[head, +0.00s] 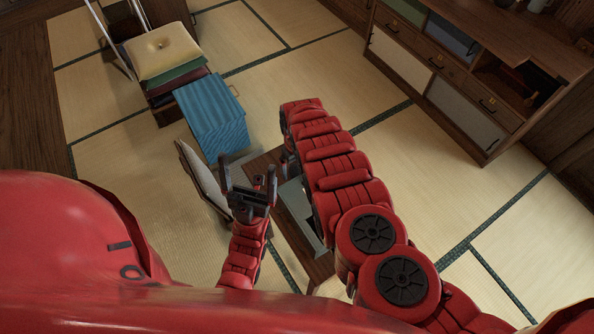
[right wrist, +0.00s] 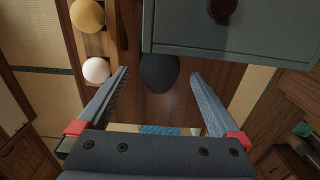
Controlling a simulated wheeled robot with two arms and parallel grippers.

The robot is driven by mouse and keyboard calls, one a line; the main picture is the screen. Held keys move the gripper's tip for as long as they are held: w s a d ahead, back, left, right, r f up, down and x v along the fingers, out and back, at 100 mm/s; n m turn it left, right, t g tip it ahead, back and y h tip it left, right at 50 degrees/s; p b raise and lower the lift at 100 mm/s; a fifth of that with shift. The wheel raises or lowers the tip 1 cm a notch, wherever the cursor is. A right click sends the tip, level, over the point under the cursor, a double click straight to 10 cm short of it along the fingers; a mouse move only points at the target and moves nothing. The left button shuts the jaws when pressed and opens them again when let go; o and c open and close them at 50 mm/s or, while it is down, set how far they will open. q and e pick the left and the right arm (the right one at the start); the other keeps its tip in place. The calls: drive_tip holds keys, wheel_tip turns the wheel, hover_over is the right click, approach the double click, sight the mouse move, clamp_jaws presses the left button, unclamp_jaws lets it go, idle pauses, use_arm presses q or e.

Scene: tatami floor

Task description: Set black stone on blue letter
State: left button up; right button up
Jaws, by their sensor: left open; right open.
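The black stone (right wrist: 159,72) is a dark rounded shape on a brown wooden surface in the right wrist view. It lies between and slightly beyond the tips of my right gripper (right wrist: 159,76), whose fingers are spread and not closed on it. Its upper edge meets a grey-green box. In the head view my own right arm hides the right gripper and the stone. My left gripper (head: 248,172) is open and empty, pointing up beside the low wooden table (head: 312,255). I cannot make out a blue letter in either view.
The grey-green box (right wrist: 235,30) with a dark knob borders the stone. A white ball (right wrist: 96,70) and a yellow ball (right wrist: 87,15) lie to its left. A blue striped box (head: 211,113), stacked cushions (head: 162,50) and a wooden cabinet (head: 450,75) stand around; tatami is open at right.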

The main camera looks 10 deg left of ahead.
drive_tip(key=shift+f, duration=1.05)
drive_tip(key=shift+c, duration=0.2)
clamp_jaws()
drive_tip(key=shift+r, duration=0.2)
